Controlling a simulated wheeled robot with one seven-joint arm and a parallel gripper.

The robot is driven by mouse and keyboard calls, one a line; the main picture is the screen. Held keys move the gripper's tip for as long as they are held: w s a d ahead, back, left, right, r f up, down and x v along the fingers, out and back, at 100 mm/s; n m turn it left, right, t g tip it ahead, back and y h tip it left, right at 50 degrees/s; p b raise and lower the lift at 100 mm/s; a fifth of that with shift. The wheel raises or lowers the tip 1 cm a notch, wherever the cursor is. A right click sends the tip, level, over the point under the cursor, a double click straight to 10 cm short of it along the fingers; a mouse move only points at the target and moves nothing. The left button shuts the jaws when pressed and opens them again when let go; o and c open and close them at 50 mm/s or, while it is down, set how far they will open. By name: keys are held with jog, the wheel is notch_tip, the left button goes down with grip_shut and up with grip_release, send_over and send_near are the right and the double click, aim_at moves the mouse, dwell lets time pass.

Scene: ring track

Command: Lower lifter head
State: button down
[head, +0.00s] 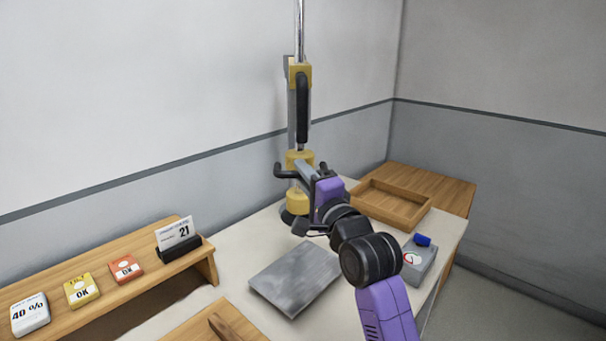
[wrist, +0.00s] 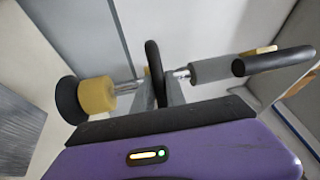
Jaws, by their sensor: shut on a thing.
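The lifter hangs on a chrome rod (head: 299,25), with an upper yellow block and long black grip (head: 302,94). Below is the lifter head (head: 297,157), yellow with black side handles and a yellow-and-black foot. The foot (wrist: 97,95) shows at left in the wrist view. My gripper (head: 312,174) is at the head's right side. In the wrist view my gripper (wrist: 158,92) is shut on a black handle (wrist: 153,58) of the head. I cannot tell whether the foot touches the table. A grey metal plate (head: 296,277) lies flat in front of the lifter.
A wooden tray (head: 391,204) and a grey box with a blue knob (head: 419,258) are on the right. A wooden shelf (head: 105,292) at left holds label blocks and a calendar card (head: 176,236). Bare pale table (head: 240,250) lies left of the plate.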

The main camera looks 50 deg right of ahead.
dwell(0.5)
notch_tip(320, 180, down, 20)
jog(key=b, duration=1.1)
jog(key=c, duration=1.5)
grip_release()
jog(key=shift+o, duration=0.7)
jog(key=v, duration=0.7)
jog(key=shift+s+a+b, duration=0.15)
jog(key=shift+s+b, duration=0.15)
jog(key=shift+s, duration=0.1)
